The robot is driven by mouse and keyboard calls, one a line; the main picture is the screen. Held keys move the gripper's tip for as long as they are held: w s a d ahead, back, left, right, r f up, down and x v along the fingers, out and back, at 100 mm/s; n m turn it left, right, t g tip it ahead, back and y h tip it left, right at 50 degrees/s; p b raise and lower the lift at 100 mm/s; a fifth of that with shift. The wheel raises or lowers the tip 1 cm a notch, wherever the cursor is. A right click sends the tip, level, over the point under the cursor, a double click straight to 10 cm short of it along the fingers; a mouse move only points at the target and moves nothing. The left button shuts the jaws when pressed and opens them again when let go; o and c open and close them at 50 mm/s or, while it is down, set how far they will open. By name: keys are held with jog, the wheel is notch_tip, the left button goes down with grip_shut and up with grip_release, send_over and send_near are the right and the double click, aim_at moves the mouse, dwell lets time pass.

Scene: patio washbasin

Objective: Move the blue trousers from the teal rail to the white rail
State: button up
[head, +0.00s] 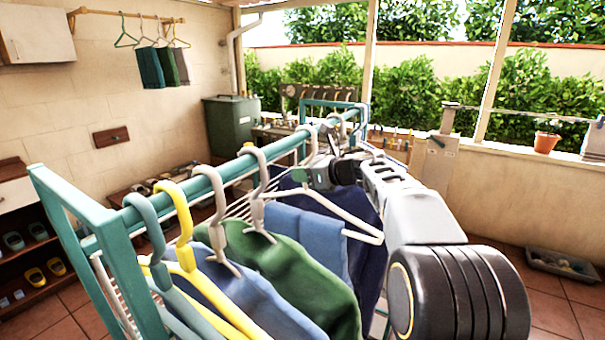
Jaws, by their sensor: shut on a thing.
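The blue trousers (312,236) hang folded over a white hanger (345,212), beyond a green garment. My gripper (322,176) is at the top of this hanger, close to the far part of the teal rail (205,181), and is shut on the hanger. My arm hides part of the grip, and I cannot tell whether the hook still touches the teal rail. A pale horizontal bar (530,113) at the right, above the low wall, may be the white rail; I cannot tell for sure.
A green garment (290,265), a yellow hanger (182,255) and other hangers crowd the near part of the teal rail. A dark navy garment (366,212) hangs just beyond the trousers. A wooden wall rail (130,15) holds small garments.

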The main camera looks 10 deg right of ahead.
aim_at(304, 165)
jog(key=shift+r, duration=0.2)
grip_shut()
jog(key=shift+r+p, duration=1)
jog(key=shift+r, duration=0.4)
jog(key=shift+s+d+f, duration=0.1)
jog(key=shift+s+d, duration=0.05)
jog(key=shift+d, duration=0.05)
jog(key=s+d+r+b, duration=0.1)
jog(key=s+d+b, duration=0.5)
jog(key=s+d, duration=1.9)
jog(key=shift+b, duration=0.35)
jog(key=shift+s, duration=0.1)
dwell(0.5)
